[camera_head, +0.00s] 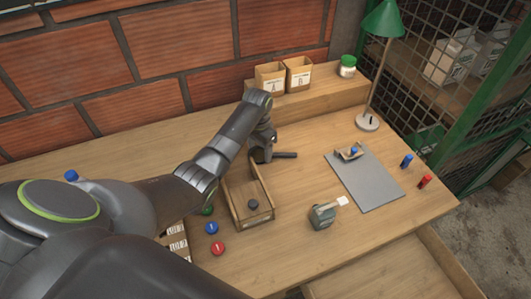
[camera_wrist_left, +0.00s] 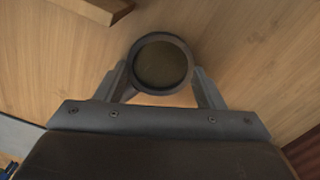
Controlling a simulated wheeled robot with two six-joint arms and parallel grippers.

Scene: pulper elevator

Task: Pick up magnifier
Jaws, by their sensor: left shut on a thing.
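The magnifier (camera_wrist_left: 188,52) has a dark round rim around a lens. In the left wrist view it sits between the two fingers of my left gripper (camera_wrist_left: 160,92), which is shut on it. In the head view my left gripper (camera_head: 262,153) is over the desk, behind the wooden tray. The magnifier's dark handle (camera_head: 285,155) sticks out to the right of the fingers. Its round part is mostly hidden by the gripper there. I cannot tell whether it touches the desk. My right gripper is not in view.
A wooden tray (camera_head: 268,190) with a dark round piece stands just in front. Colored caps (camera_head: 211,227) lie in front. Small boxes (camera_head: 270,78) stand on the rear shelf.

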